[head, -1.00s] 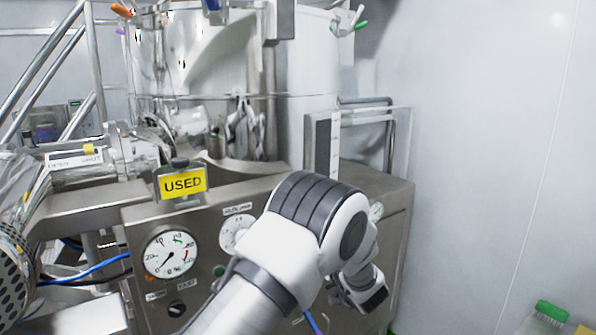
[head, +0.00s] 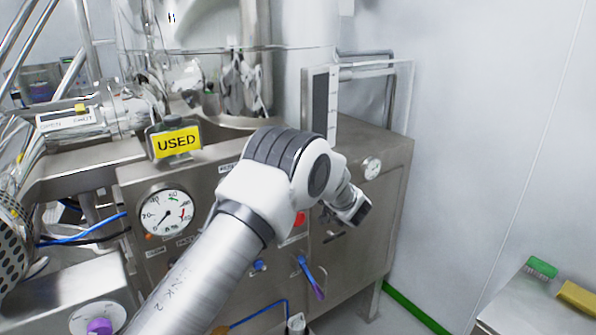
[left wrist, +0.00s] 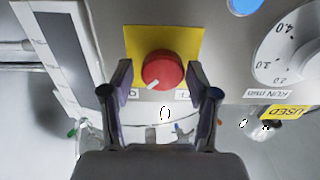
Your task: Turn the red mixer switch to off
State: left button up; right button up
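The red mixer switch (left wrist: 163,70) is a round red knob on a yellow plate (left wrist: 195,42) in the left wrist view. My left gripper (left wrist: 158,68) is open, with one dark finger on each side of the knob. A gap shows on both sides, so neither finger appears to touch it; how deep the fingers reach is unclear. In the head view my left arm crosses the panel and hides the gripper. My right gripper is not in view.
The steel panel carries a pressure gauge (head: 165,213), a yellow USED sign (head: 177,142), a blue handle (head: 312,278) and a small red part (head: 300,219) beside my arm. A bench (head: 520,309) with green and yellow items stands at the lower right. The wall right of the cabinet is bare.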

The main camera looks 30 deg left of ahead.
pick_arm(q)
jog(key=shift+s+r, duration=0.1)
jog(key=shift+s, duration=0.05)
jog(key=c, duration=0.6)
jog(key=shift+a, duration=0.1)
jog(key=shift+n+b, duration=9.1)
jog(key=shift+b, duration=3.3)
jog(key=o, duration=1.1)
